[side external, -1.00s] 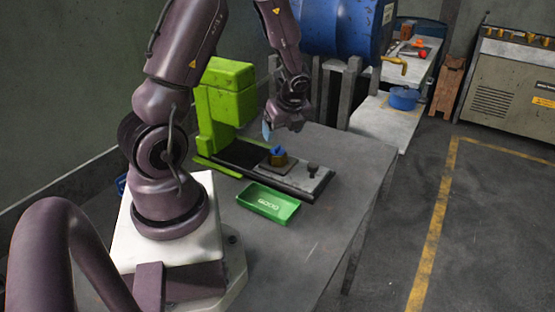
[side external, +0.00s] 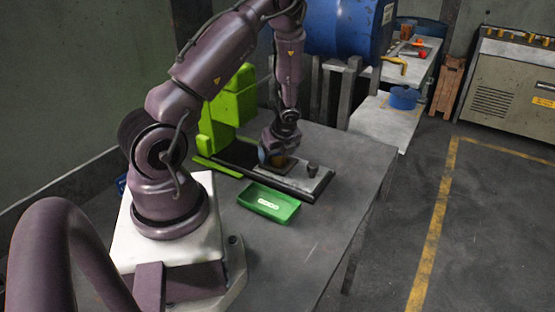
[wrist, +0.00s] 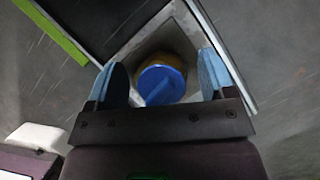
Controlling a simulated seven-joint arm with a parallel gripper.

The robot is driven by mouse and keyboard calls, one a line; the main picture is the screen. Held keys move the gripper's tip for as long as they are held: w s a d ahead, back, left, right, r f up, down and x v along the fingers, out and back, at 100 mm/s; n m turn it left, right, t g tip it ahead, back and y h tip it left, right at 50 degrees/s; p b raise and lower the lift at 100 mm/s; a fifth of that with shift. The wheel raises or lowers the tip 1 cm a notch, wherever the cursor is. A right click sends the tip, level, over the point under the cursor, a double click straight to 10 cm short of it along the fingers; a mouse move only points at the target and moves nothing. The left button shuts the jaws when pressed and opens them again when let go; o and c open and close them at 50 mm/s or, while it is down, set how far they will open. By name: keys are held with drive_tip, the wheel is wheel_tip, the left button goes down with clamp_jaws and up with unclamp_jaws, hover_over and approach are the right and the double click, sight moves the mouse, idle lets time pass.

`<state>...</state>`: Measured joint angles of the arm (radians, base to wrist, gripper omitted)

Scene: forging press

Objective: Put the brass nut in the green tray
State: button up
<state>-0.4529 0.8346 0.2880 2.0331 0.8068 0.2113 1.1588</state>
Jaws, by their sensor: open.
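The brass nut (side external: 283,161) sits on a pale square plate on the press bed, mostly hidden by my gripper in the side view. In the wrist view, the brass piece (wrist: 180,66) shows as a dark yellow rim beneath a round blue part (wrist: 161,85). My gripper (wrist: 161,82) is open, with one blue finger on each side of the blue part and a visible gap on both sides. In the side view my gripper (side external: 274,156) is low, right over the nut.
A bright green press body (side external: 228,110) stands behind and left. A small dark knob (side external: 312,170) stands on the right part of the bed (side external: 318,188). A blue drum (side external: 345,30) is behind the table. The table's right side (side external: 350,160) is clear.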

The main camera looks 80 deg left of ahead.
drive_tip(key=c, duration=1.4)
drive_tip(key=shift+r, duration=0.15)
